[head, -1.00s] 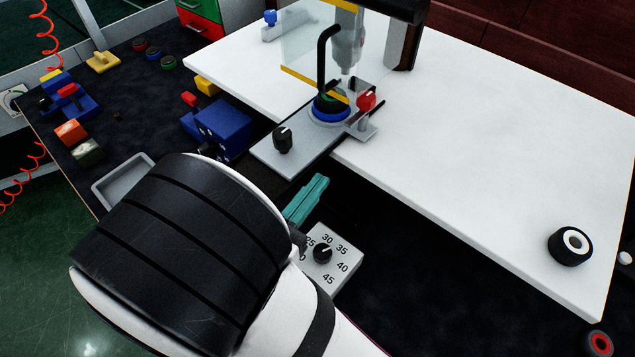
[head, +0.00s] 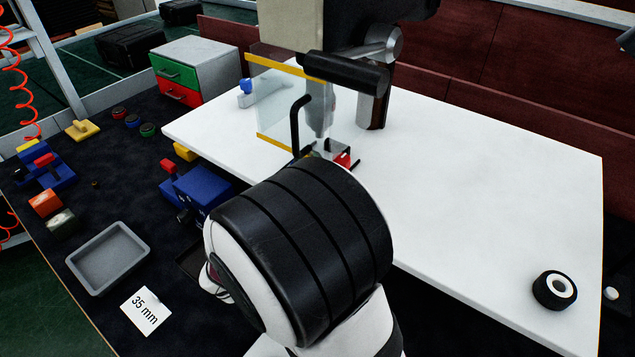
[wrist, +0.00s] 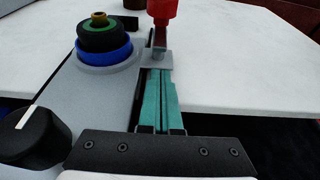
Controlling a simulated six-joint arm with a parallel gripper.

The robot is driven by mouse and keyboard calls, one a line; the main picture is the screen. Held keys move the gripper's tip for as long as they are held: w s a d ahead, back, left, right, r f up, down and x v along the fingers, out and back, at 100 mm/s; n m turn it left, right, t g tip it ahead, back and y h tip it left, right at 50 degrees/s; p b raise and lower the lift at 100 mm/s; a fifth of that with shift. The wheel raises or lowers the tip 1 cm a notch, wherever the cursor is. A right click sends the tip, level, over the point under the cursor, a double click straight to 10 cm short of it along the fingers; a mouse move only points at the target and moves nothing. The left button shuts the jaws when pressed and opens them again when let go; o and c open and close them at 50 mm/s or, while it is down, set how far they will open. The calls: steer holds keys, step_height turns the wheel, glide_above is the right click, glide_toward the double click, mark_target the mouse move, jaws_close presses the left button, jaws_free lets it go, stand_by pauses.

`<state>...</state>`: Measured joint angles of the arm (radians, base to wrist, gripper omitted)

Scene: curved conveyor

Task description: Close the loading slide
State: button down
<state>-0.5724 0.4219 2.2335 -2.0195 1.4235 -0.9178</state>
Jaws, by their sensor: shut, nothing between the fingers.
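The loading slide is a grey plate (wrist: 100,110) filling the left of the wrist view. It carries a black knob (wrist: 30,135) with a white line and a stack of parts (wrist: 103,35) with a blue ring, dark and green rings and a brass top. A red handle (wrist: 161,12) stands on a metal bracket (wrist: 157,57) at the plate's right edge. My gripper (wrist: 160,75) has its teal fingers together, empty, pointing at the bracket; contact cannot be told. In the head view my arm hides the gripper and most of the slide; the red handle (head: 342,160) peeks out.
The press (head: 318,105) stands over the slide area behind a clear guard (head: 272,100) with yellow strips. A blue block (head: 200,190) and grey tray (head: 108,258) are left of my arm.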

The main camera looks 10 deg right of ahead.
steer(key=shift+w+d, duration=0.15)
steer(key=shift+w+d, duration=1.7)
